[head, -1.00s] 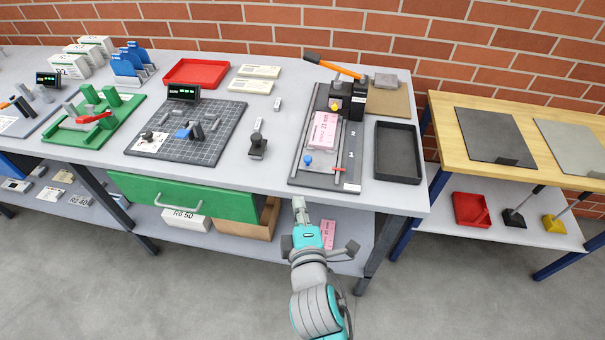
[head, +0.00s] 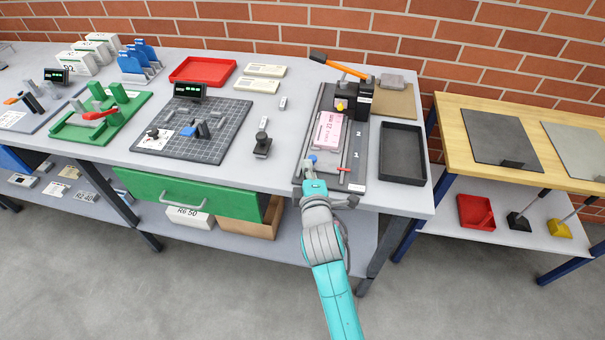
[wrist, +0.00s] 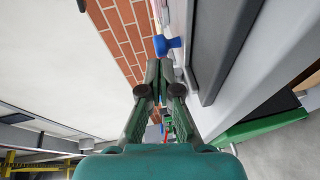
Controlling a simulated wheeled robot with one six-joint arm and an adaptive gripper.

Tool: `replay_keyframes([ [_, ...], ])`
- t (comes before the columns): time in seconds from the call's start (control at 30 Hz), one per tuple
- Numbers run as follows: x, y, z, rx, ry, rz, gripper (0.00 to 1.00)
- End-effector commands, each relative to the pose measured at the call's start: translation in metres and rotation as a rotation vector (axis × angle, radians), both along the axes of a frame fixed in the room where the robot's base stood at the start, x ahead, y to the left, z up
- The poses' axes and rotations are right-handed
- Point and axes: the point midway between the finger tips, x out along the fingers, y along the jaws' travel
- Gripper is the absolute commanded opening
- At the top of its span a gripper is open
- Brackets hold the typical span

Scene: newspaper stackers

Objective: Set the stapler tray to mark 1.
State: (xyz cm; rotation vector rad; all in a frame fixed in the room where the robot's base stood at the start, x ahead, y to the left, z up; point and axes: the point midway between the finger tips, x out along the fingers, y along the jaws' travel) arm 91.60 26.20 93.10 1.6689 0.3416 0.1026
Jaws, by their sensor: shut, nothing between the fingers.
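The stapler tray (head: 343,165) sits on the dark grey stapler board (head: 357,180), with a pink newspaper stack (head: 328,131) on it. A blue knob (head: 312,158) is at the tray's near left. A red pointer (head: 344,170) lies at its near right, on the near side of the number marks (head: 358,150), which are small here. My gripper (head: 309,172) is shut and empty at the board's near end, just in front of the knob. In the wrist view the knob (wrist: 168,44) is just beyond the shut fingertips; whether they touch cannot be told.
A black empty tray (head: 403,153) lies to the right. A grey stamp-like piece (head: 262,145) stands to the left. The table's front edge runs under my arm.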

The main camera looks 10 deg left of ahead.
Motion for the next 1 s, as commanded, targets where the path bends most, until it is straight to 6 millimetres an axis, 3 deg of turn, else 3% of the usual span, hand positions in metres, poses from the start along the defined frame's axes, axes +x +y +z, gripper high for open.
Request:
replay_keyframes([
  [0.43,0.005,-0.001,0.0,0.001,0.0,0.0,0.0],
  [0.8,0.064,-0.004,-0.001,0.001,0.002,-0.002,0.0],
  [1.0,0.072,-0.004,-0.001,0.0,0.001,0.0,0.0],
])
